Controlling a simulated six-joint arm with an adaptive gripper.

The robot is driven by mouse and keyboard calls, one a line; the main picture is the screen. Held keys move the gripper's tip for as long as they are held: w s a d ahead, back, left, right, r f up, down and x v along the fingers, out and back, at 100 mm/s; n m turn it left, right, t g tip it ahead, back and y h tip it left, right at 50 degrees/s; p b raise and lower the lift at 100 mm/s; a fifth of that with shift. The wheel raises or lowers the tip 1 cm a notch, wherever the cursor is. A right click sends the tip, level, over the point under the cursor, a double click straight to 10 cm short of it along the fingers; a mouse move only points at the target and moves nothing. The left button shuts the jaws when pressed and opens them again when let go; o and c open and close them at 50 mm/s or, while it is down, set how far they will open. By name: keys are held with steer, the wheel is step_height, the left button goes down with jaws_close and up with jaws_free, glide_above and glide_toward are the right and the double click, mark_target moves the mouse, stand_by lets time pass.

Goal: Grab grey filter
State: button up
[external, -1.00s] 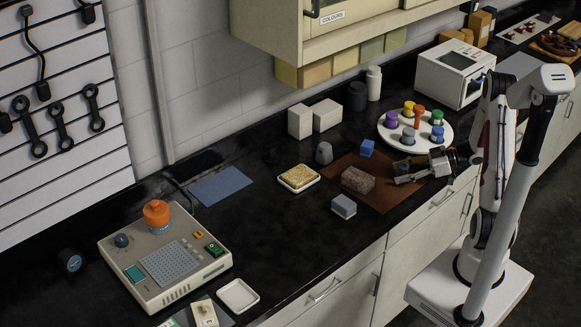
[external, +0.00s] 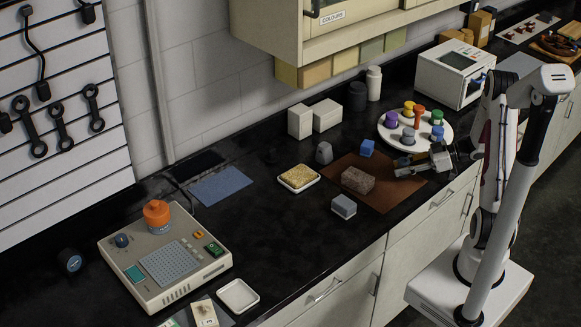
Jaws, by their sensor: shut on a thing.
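My gripper (external: 400,169) is low over the right end of the brown mat (external: 398,195), just in front of the round white tray. Its fingers are closed together around a small grey piece, which I take as the grey filter; the fingers mostly hide it, and its shape is too small to make out. Another grey knob-like piece (external: 407,136) stands on the tray's near side, apart from the fingers.
The white tray (external: 436,143) holds several coloured pieces. A brown rough block (external: 357,180), a blue block (external: 367,148) and a grey-blue block (external: 343,206) are left of my gripper. A grey cone (external: 323,153) stands behind the mat. The counter's front edge is close.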

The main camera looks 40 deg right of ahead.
mark_target(403, 160)
steer(key=shift+r, duration=3.95)
